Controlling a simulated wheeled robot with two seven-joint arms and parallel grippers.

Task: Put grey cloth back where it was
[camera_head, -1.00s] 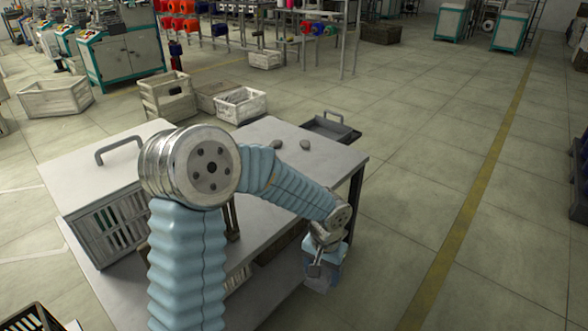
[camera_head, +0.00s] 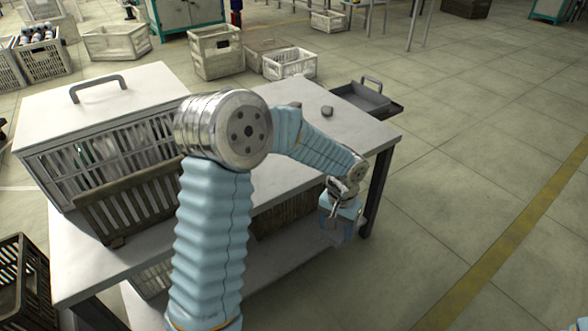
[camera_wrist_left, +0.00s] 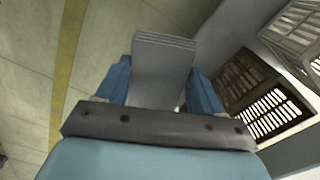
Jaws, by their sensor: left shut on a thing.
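My left gripper (camera_head: 336,218) is out past the right side of the table, its fingers pointing down. In the left wrist view it is shut on the grey cloth (camera_wrist_left: 163,68), a flat folded piece with layered edges between the two blue fingers. In the head view the cloth is hard to make out at the gripper.
A lower shelf (camera_head: 270,260) shows. Floor to the right is clear.

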